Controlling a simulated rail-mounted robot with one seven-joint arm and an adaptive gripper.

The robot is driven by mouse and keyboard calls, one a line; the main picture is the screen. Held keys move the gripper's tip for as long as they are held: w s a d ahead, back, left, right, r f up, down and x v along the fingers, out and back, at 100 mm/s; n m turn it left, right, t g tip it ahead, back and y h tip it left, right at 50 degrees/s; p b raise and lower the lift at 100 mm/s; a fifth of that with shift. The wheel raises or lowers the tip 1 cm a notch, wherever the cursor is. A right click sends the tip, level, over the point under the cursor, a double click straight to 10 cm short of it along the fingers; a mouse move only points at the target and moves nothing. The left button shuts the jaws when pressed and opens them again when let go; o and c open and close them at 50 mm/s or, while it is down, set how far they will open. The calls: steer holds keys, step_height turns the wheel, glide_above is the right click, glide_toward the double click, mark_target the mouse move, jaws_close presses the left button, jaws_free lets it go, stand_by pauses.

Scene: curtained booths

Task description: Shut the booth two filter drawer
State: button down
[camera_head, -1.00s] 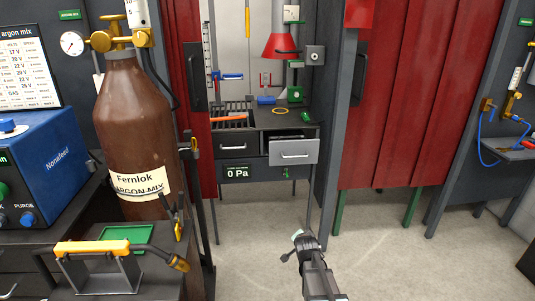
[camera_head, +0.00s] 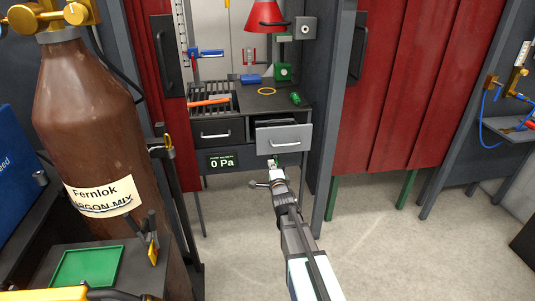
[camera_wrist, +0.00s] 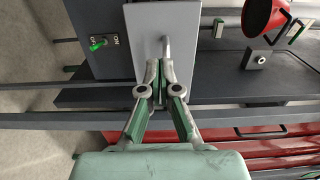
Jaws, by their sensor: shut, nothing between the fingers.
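The filter drawer (camera_head: 284,139) is the right one of two under the booth's worktop. It stands pulled out, its light grey front ahead of the cabinet, with a bar handle. My gripper (camera_head: 273,166) is just below and in front of that drawer front in the head view. In the wrist view my gripper (camera_wrist: 158,66) has its fingertips together and empty, over or against the light front panel (camera_wrist: 144,28) near its handle (camera_wrist: 166,46). I cannot tell whether they touch it.
The left drawer (camera_head: 217,133) is shut. A 0 Pa display (camera_head: 222,162) sits below it. The worktop holds a grille (camera_head: 211,97), a yellow ring (camera_head: 267,91) and a red hood (camera_head: 267,16) above. A brown gas bottle (camera_head: 88,130) stands at left; red curtains (camera_head: 405,85) hang at right.

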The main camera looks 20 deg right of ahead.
mark_target(265, 143)
steer(key=w, duration=0.4)
steer(key=w+d, duration=0.1)
steer(key=w, duration=0.4)
steer(key=w+d, duration=0.1)
steer(key=w, duration=0.3)
steer(key=shift+w, duration=0.4)
steer(key=shift+w, duration=0.15)
steer(key=w+p, duration=0.1)
steer(key=w, duration=0.3)
steer(key=w+d, duration=0.1)
steer(key=w, duration=0.3)
steer(key=w+p, duration=0.1)
steer(key=w, duration=0.4)
steer(key=shift+d+p, duration=0.3)
steer(key=shift+d, duration=0.05)
steer(key=shift+s, duration=0.4)
steer(key=shift+s+a, duration=0.1)
